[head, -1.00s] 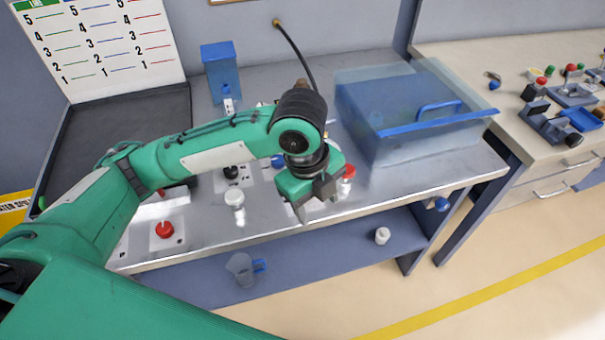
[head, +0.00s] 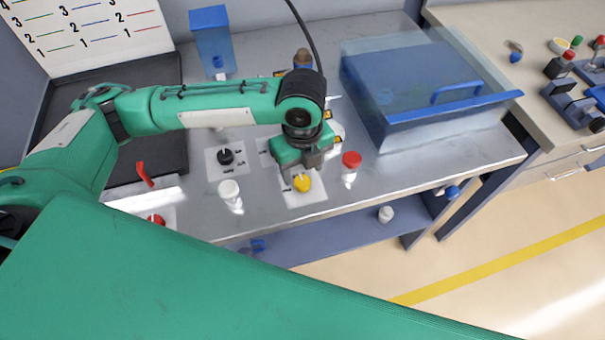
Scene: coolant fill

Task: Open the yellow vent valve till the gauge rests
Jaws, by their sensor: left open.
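The yellow vent valve (head: 303,183) is a round yellow knob on a white plate near the front edge of the metal bench. My left gripper (head: 312,163) is open just above and behind the knob, pointing down, with its fingers close to it. I cannot tell whether they touch. A pale round shape behind the gripper may be the gauge, but my arm partly hides it and no needle can be read. My right gripper is out of view.
A red-capped white bottle (head: 351,165) stands right of the valve. A white bottle (head: 230,194) and a black knob (head: 226,157) are to its left. A red lever (head: 145,173) stands further left. A clear-and-blue bin (head: 425,95) fills the bench's right side.

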